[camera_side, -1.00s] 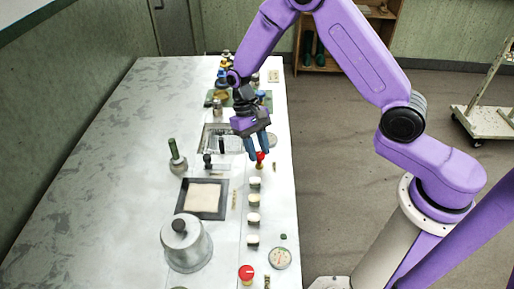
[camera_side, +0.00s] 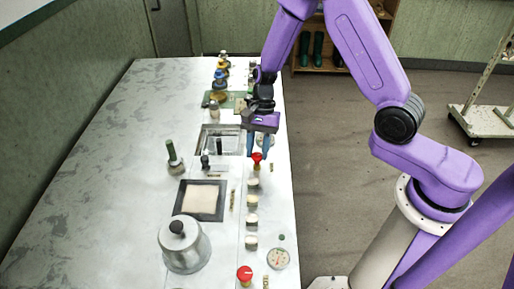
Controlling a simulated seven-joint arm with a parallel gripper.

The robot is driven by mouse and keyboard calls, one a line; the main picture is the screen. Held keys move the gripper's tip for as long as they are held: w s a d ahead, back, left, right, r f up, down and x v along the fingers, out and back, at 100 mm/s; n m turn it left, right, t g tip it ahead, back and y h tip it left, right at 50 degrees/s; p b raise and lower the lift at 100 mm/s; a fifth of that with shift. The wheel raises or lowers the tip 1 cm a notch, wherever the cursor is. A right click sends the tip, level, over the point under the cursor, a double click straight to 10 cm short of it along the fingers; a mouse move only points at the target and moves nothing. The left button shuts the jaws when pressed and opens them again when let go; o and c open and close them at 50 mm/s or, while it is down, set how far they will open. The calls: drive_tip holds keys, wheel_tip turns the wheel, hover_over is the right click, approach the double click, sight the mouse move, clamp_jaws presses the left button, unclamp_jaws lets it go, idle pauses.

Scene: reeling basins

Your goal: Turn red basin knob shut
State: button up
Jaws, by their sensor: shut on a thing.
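The small red knob (camera_side: 257,158) stands on the right part of the table, beside the sunken metal basin (camera_side: 228,131). My gripper (camera_side: 258,153) points down at the knob from above, with its blue fingers on either side of it. The fingers are shut on the red knob and partly hide its top. How far the knob is turned is too small to tell.
Several pale knobs (camera_side: 252,200) run in a row in front of the red one. A larger red button (camera_side: 244,273) and a round gauge (camera_side: 278,258) are near the front. A metal kettle (camera_side: 185,250) and a dark-framed square (camera_side: 201,200) stand left.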

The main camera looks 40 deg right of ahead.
drive_tip(key=shift+m+t, duration=0.3)
drive_tip(key=shift+m, duration=0.6)
drive_tip(key=o, duration=1)
drive_tip(key=shift+o, duration=0.2)
drive_tip(key=shift+r, duration=0.1)
drive_tip(key=v, duration=1.7)
drive_tip(key=shift+s+d, duration=0.15)
drive_tip(key=shift+d, duration=0.25)
